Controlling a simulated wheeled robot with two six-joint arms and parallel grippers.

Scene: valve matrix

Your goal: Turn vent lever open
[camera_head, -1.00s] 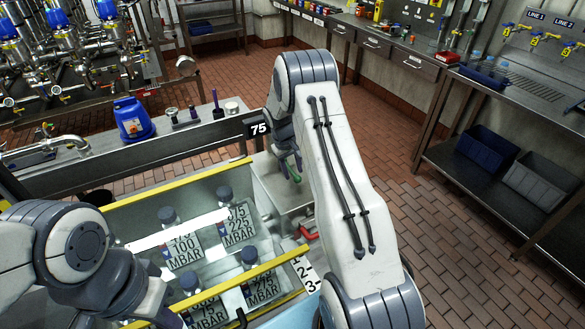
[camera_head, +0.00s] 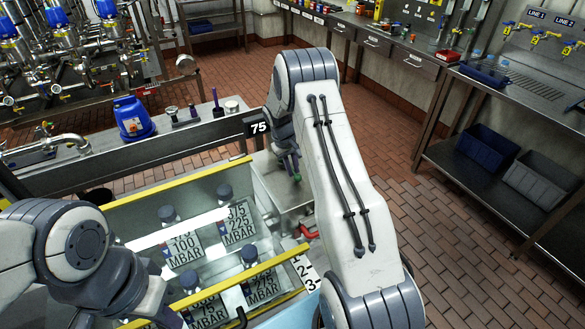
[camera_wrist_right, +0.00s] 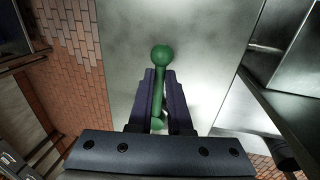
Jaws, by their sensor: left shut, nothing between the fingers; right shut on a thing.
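The vent lever shows in the right wrist view as a green rod (camera_wrist_right: 159,95) with a round knob at its far end. My right gripper (camera_wrist_right: 160,78) is shut on it, with dark fingers on both sides of the rod and the knob beyond the fingertips. In the head view my right gripper (camera_head: 291,170) is above the metal box beside the tank, and only a little green shows at its fingers. My left gripper (camera_head: 171,318) is at the bottom edge in front of the tank, partly cut off, shut and empty.
The clear tank with yellow rails (camera_head: 178,197) holds several dark-capped parts with MBAR plates (camera_head: 184,250). A red handle (camera_head: 308,231) sits by the metal box (camera_head: 268,180). A blue device (camera_head: 133,119) stands behind. Brick floor is free to the right.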

